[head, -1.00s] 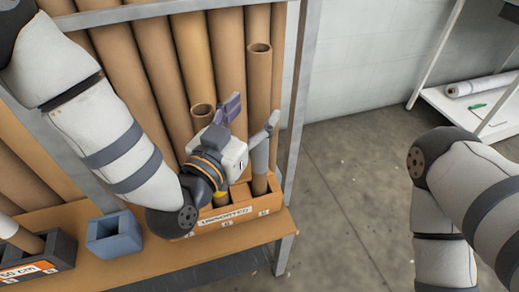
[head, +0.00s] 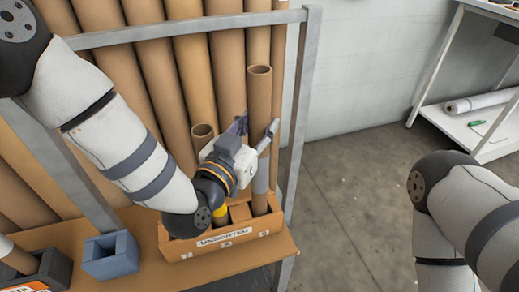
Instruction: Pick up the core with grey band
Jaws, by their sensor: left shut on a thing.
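The core with grey band (head: 259,98) is a brown cardboard tube standing upright in the right part of the box labelled UNSORTED (head: 272,222). Its grey band (head: 261,174) shows low on the tube, above the box rim. My left gripper (head: 256,135) is shut on this core at about mid-height, above the band. One finger shows at the core's right side; the other is partly hidden behind it. A second, shorter core (head: 203,132) with a yellow band (head: 222,216) stands to the left in the same box, partly hidden by my gripper. My right gripper is out of view.
A blue-grey square holder (head: 110,257) and a dark labelled box (head: 40,271) stand left on the wooden shelf (head: 150,225). Long tubes lean behind. A metal post (head: 300,120) stands close right of the core. Open floor lies beyond.

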